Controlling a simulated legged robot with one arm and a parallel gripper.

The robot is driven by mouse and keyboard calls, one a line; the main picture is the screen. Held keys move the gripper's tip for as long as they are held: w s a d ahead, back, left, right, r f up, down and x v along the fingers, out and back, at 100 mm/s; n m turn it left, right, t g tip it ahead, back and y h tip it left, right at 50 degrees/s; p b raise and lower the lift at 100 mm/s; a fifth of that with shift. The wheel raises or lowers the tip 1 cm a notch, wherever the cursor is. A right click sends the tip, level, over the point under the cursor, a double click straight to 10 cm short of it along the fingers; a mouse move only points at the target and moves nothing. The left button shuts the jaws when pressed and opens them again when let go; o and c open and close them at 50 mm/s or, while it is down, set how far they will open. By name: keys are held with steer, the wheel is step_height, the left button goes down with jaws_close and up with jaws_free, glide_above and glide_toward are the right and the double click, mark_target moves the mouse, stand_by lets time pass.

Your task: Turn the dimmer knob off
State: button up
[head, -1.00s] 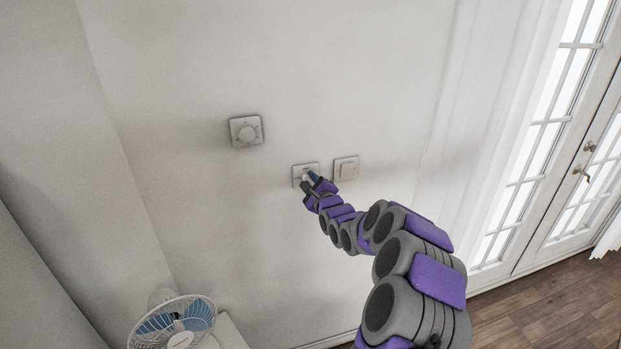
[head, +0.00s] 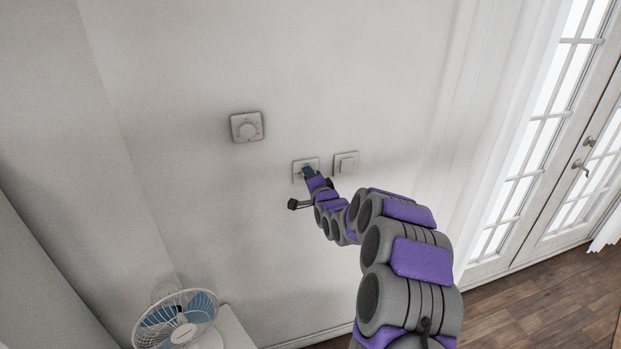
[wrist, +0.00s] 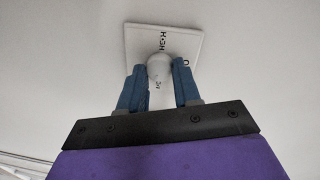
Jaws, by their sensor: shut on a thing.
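The dimmer is a white square plate (head: 298,166) on the wall, the middle one of three fittings in the head view. In the wrist view its plate (wrist: 185,42) shows black lettering that looks like "HIGH", and its round white knob (wrist: 158,66) stands out from the plate. My gripper (wrist: 159,78) has its two blue fingers on either side of the knob, shut on it. In the head view my gripper (head: 308,172) covers the knob and part of the plate. The knob's exact setting cannot be told.
A larger plate with a round dial (head: 246,127) is on the wall up and left. A rocker switch (head: 346,163) sits close on the right. A fan (head: 176,318) stands low at left. Curtains and glazed doors (head: 560,140) are at right. The wall around is bare.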

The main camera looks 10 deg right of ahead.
steer(key=n+b, duration=0.1)
steer(key=n, duration=0.6)
steer(key=n+h+b, duration=0.1)
steer(key=n+b, duration=0.1)
steer(key=n, duration=0.4)
steer(key=f+n+t+b, duration=0.1)
steer(key=n+b, duration=0.1)
steer(key=n, duration=0.5)
steer(key=shift+s+a+n, duration=0.1)
steer(key=shift+n, duration=0.2)
stand_by(0.4)
steer(key=o, duration=0.9)
steer(key=shift+w+a, duration=0.1)
steer(key=shift+w, duration=0.1)
steer(key=shift+o, duration=0.8)
steer(key=shift+s+r, duration=0.15)
